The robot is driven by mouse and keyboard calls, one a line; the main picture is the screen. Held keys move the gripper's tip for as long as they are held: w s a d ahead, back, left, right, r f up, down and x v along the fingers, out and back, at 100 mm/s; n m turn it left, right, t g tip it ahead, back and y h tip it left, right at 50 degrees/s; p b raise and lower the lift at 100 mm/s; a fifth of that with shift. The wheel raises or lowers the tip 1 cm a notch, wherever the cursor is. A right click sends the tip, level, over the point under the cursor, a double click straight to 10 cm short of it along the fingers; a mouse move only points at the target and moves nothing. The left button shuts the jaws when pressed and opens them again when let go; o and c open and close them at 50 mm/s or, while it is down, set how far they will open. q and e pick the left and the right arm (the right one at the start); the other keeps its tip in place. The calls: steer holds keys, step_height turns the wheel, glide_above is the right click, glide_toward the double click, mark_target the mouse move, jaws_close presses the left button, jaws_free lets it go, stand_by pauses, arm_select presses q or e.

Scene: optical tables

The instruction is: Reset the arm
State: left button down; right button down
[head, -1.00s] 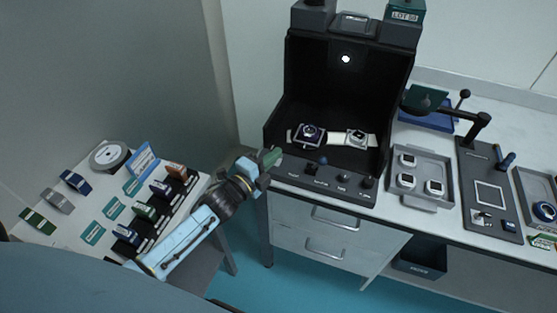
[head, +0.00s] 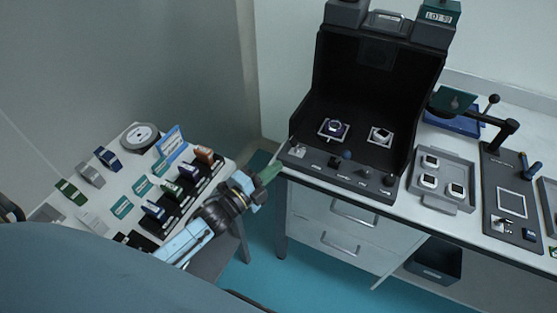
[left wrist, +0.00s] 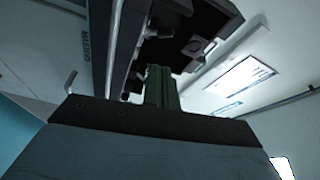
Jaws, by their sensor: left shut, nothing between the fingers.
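My left arm reaches in from the bottom left of the head view. My left gripper (head: 268,173) has green fingers, shut with nothing between them. It is in front of the left front corner of the black inspection booth (head: 312,95), beside its control panel; I cannot tell whether it touches. In the left wrist view the green fingers (left wrist: 160,86) are together, and the booth's dark panel shows upside down behind them. Two watches, the left one (head: 334,127) and the right one (head: 380,136), sit on square stands inside the booth. My right gripper is not in view.
A side table (head: 95,212) at left holds watch straps, coloured strap stands and a tape reel (head: 140,137). Right of the booth are a grey tray (head: 446,198) with several watch cases and a dark press plate (head: 492,170). Teal floor is open between the tables.

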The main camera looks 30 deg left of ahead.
arm_select(q)
steer(key=shift+s+a, duration=0.1)
steer(key=shift+s, duration=0.25)
stand_by(0.3)
